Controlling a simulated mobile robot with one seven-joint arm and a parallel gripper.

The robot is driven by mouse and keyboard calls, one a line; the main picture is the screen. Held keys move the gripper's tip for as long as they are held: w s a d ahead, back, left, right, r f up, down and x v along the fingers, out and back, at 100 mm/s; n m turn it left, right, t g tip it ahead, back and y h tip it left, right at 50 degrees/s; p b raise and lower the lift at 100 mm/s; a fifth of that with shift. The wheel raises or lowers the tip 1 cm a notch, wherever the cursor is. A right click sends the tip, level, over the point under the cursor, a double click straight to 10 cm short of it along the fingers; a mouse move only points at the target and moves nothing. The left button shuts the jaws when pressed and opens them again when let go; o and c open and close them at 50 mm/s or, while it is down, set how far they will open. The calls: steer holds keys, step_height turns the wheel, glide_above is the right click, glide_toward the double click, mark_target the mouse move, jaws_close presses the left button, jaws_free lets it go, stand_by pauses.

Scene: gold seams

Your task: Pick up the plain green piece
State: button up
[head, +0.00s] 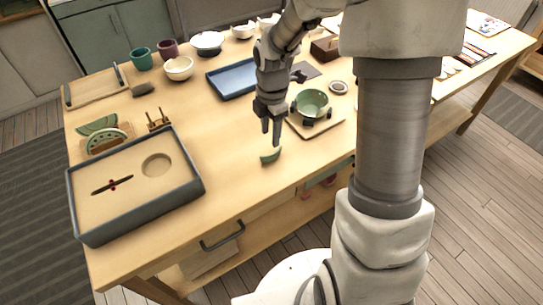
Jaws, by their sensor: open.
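A small plain green piece (270,156), curved like a shard of a bowl, lies on the wooden table near its front edge. My gripper (271,140) points down just above it, with its two fingers apart. The fingertips look very close to the top of the piece. I cannot tell from this view whether they touch it or stand around it. My arm hides part of the table behind the gripper.
A grey-rimmed tray (190,178) stands at the front left, with green plate pieces (97,125) behind it. A green bowl (312,102) sits on a board to the right. A blue tray (232,79) lies behind. The table between is clear.

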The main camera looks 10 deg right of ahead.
mark_target(271, 155)
steer(key=f, duration=0.3)
steer(key=f+b, duration=0.1)
steer(key=f, duration=0.5)
steer(key=shift+w+f, duration=0.25)
steer(key=shift+f, duration=0.1)
jaws_close()
